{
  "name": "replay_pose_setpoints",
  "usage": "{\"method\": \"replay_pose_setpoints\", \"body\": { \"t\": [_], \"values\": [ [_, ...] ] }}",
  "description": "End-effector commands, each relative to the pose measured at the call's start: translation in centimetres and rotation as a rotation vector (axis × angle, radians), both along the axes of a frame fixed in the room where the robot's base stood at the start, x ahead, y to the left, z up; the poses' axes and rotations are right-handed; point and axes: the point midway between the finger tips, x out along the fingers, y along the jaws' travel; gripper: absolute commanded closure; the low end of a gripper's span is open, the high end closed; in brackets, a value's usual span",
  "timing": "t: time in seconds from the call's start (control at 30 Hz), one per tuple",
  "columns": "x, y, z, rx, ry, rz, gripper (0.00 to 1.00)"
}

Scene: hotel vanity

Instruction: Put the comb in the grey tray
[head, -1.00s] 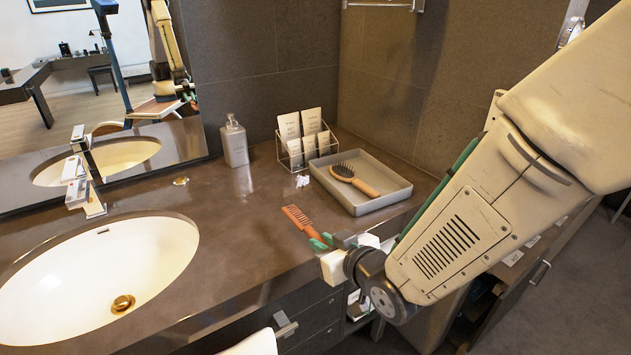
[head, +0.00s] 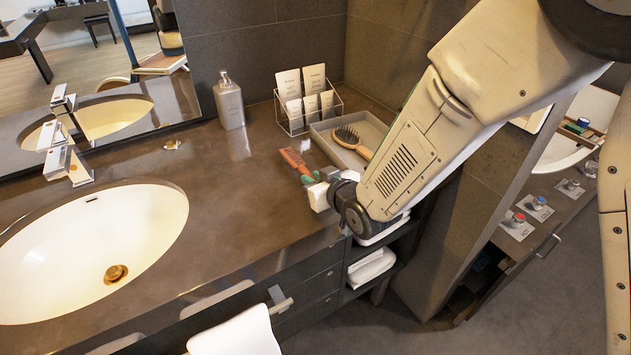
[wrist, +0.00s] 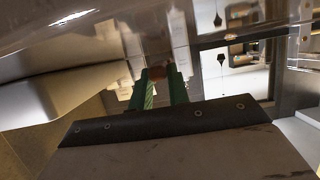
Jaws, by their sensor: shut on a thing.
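The orange-brown comb (head: 294,159) is held out over the counter, its toothed end pointing up and left, away from my gripper (head: 309,178). My gripper's green fingers are shut on the comb's near end. In the wrist view, my gripper (wrist: 160,76) shows its two green fingers with a small brown bit of the comb (wrist: 158,71) between them. The grey tray (head: 376,130) stands on the counter, right of and behind the comb. My arm hides its right part. The comb is outside the tray.
A brush (head: 349,138) lies in the tray. A wire holder with cards (head: 305,100) and a soap bottle (head: 229,100) stand behind. The sink (head: 95,245) is at left. Bare counter lies between sink and comb. A white towel (head: 236,335) hangs in front.

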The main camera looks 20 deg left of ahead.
Motion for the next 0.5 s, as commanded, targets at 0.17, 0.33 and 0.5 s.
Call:
{"method": "replay_pose_setpoints", "body": {
  "t": [0.17,0.33,0.5],
  "values": [
    [-0.11,0.26,-1.61,0.002,-0.001,0.003,1.00],
    [-0.10,0.24,-1.54,0.002,-0.002,0.003,1.00],
    [-0.06,0.17,-1.84,0.002,-0.002,0.002,0.74]
  ]
}}
